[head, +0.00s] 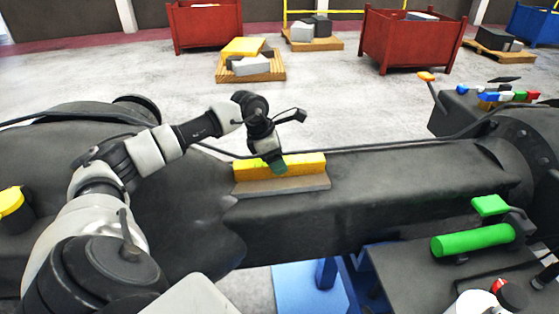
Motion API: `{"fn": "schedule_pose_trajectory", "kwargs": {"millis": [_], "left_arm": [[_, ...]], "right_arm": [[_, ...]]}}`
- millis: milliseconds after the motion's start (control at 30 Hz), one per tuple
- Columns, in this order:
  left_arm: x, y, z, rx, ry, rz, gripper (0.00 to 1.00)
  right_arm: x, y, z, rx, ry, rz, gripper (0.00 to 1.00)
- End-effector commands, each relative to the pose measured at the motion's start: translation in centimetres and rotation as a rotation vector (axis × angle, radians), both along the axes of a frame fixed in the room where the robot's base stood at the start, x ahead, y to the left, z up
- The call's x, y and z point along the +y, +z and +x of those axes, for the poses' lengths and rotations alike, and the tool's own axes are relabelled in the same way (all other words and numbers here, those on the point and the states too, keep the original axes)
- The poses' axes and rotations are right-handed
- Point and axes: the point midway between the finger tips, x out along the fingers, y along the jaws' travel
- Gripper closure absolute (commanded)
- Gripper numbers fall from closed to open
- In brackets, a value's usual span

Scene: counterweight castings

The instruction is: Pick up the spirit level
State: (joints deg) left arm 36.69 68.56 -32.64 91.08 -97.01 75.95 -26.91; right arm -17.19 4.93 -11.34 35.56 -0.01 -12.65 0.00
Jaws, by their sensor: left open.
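The spirit level appears to be the long yellow bar (305,164) lying on the dark casting (400,180) near the middle of the head view. A grey-brown strip (285,186) runs along its near side; I cannot tell whether it is part of the level. My left gripper (276,167) points down over the left half of the bar and hides a little of it. It is open. I cannot tell whether its fingers touch the bar. My right gripper is not in view.
An orange-tipped lever (427,77) and small coloured pieces (500,96) are at the far right. A dark cable crosses the casting's back edge. Red bins (410,40) stand on the floor behind.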

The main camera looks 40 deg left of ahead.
Motion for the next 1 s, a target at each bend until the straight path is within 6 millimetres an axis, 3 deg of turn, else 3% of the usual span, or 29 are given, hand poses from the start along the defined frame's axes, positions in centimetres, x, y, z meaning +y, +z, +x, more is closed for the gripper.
{"fn": "schedule_pose_trajectory", "kwargs": {"millis": [167,400,800,1000], "left_arm": [[-0.4,-1.5,0.5,0.0,0.0,0.0,0.3],[-0.4,-1.8,0.5,-0.001,0.0,0.001,0.3],[-0.4,-1.7,0.5,-0.001,0.0,0.0,0.91],[-0.4,-1.6,0.6,-0.003,0.001,0.0,0.95]], "right_arm": [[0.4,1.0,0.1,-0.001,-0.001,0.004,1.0],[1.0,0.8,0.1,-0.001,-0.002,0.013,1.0],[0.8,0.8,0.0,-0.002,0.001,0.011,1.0],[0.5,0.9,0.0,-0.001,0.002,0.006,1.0]]}}
